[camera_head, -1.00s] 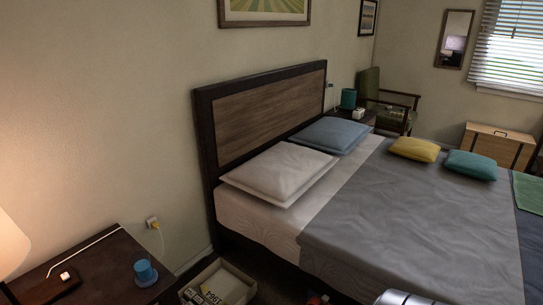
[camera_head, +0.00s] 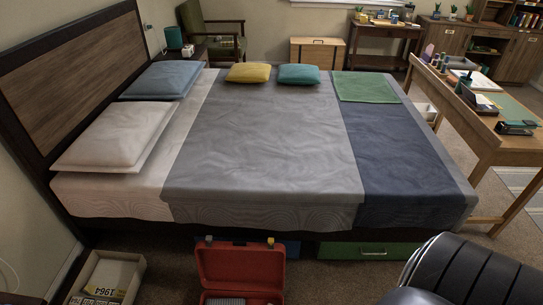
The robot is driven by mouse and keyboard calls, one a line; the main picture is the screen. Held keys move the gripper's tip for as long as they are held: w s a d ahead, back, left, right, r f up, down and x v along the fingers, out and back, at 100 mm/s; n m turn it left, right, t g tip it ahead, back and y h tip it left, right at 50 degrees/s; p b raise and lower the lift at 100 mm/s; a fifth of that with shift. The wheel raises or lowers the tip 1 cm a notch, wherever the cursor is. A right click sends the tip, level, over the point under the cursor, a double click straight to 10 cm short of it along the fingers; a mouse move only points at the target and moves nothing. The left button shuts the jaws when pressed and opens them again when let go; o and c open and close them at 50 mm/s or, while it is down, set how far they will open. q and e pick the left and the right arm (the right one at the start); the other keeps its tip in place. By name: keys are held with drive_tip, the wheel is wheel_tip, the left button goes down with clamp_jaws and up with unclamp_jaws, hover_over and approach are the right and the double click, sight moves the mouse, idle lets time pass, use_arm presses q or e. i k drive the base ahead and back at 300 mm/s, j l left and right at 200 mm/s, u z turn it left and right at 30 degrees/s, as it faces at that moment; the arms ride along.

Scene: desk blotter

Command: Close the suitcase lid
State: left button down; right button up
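A red suitcase (camera_head: 240,268) stands open on the carpet at the bottom middle of the head view, in front of the bed. Its lid is up, with the red inner side facing me and two small latches on the top edge. A grey item shows inside at the bottom edge of the picture. The lower part of the suitcase is cut off by the frame. Neither gripper is in view.
The bed (camera_head: 265,134) with its dark frame stands just behind the suitcase. An open box (camera_head: 133,264) with papers is on the floor to the left. A green drawer (camera_head: 367,251) is under the bed. A wooden desk (camera_head: 500,150) stands at the right. Some carpet is bare around the suitcase.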

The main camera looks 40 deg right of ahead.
sight(236, 266)
drive_tip(key=z, duration=0.8)
